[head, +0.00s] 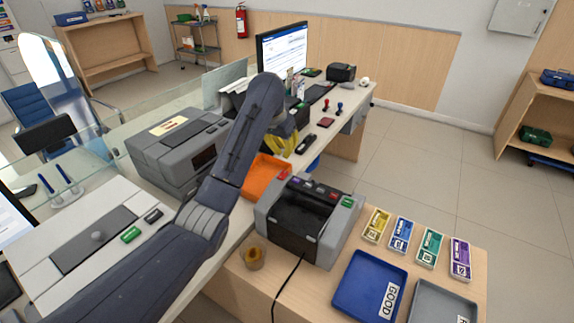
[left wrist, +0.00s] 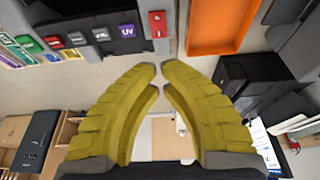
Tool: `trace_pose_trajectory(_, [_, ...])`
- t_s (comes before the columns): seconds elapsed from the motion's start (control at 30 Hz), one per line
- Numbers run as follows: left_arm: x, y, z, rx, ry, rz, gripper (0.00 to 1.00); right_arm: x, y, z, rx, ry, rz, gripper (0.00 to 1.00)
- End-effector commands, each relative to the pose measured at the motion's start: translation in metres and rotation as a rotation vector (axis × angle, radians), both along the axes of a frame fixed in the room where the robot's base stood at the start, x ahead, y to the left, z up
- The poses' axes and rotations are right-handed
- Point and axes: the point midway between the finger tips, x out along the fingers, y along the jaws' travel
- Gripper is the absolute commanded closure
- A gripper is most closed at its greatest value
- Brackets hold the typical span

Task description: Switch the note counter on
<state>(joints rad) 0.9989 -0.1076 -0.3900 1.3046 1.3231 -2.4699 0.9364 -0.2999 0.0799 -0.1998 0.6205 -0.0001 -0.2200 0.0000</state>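The note counter (head: 305,218) is a grey machine with a dark front and a row of coloured buttons on top. It stands on the low wooden table. In the left wrist view its button row (left wrist: 100,36) is at upper left, with a small red switch (left wrist: 157,24) at the row's end. That red switch also shows at its upper left corner in the head view (head: 284,173). My left gripper (head: 281,145) has yellow fingers, partly hidden by my arm, beyond the counter. Its fingertips (left wrist: 161,70) nearly meet, with nothing between them. My right gripper is not visible.
An orange tray (head: 262,180) lies beside the note counter. A large grey machine (head: 180,150) stands left of my arm. A wooden cup (head: 252,258), a blue tray (head: 362,283) and several note bundles (head: 401,234) surround the counter. A black cable runs in front.

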Motion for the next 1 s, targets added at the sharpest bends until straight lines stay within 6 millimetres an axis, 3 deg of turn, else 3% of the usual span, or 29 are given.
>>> trace_pose_trajectory(0.3, [0.011,-0.006,-0.045,0.002,0.001,0.002,1.0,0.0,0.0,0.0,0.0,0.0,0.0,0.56])
trace_pose_trajectory(0.5, [0.013,-0.007,-0.063,0.001,0.0,0.0,1.0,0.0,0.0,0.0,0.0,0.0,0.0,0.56])
trace_pose_trajectory(1.0, [0.014,-0.008,-0.072,0.0,-0.001,0.0,1.0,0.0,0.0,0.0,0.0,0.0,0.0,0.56])
